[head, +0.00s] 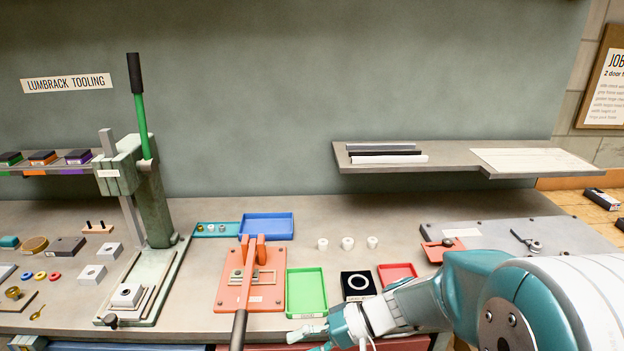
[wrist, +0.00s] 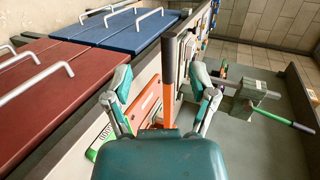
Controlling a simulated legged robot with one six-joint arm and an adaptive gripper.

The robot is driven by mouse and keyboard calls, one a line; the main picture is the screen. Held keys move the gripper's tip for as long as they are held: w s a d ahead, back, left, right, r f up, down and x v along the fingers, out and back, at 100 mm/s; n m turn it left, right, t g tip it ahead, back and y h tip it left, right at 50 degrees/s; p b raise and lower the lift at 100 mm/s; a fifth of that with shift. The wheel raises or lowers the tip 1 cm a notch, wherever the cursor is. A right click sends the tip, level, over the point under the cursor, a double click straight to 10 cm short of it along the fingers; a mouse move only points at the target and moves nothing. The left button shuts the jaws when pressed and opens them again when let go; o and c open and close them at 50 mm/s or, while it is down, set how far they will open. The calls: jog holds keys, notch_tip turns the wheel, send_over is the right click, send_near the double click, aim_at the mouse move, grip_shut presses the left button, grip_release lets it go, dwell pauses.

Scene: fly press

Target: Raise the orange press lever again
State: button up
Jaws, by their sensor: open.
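The orange press (head: 228,297) stands on the bench at centre in the head view. Its lever (head: 239,328) slopes down from the two orange uprights toward the bench's front edge, its dark handle running out of the bottom of the picture. My gripper (head: 314,340) is at the front edge, to the right of the handle and apart from it. In the wrist view my gripper (wrist: 163,80) is open with its fingers spread. No contact shows.
A green tray (head: 306,292) lies right of the press, near my gripper, with a black square (head: 358,285) and red tray (head: 397,272) beyond. A taller press with a raised green lever (head: 141,126) stands left. Red drawers (wrist: 30,85) and blue drawers (wrist: 125,27) are below.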

jog(key=s+d+r+t+h, duration=0.3)
jog(key=s+d+r+h, duration=0.1)
jog(key=d, duration=0.4)
jog(key=s+d+r+m+t+h, duration=0.1)
jog(key=s+d+r+t+h, duration=0.3)
jog(key=s+d+h, duration=0.2)
jog(key=shift+s+d+h, duration=0.35)
jog(key=shift+d+h, duration=0.85)
jog(key=shift+s+d+r, duration=0.1)
jog(key=shift+d+r, duration=0.15)
jog(key=c, duration=0.4)
grip_shut()
jog(key=w+a+f+m+g+y, duration=0.35)
jog(key=w+a+f+m, duration=0.25)
jog(key=a+m, duration=0.4)
jog(key=w+a+f+m+g+y, duration=0.2)
jog(key=w+a+f+m+y, duration=0.25)
jog(key=w+a+m, duration=0.5)
jog(key=s+a+f+n, duration=0.2)
jog(key=s+a+f, duration=0.1)
jog(key=a+f, duration=0.5)
jog(key=shift+a+r, duration=0.15)
jog(key=shift+r, duration=0.8)
jog(key=shift+a+r, duration=0.1)
jog(key=shift+r, duration=0.85)
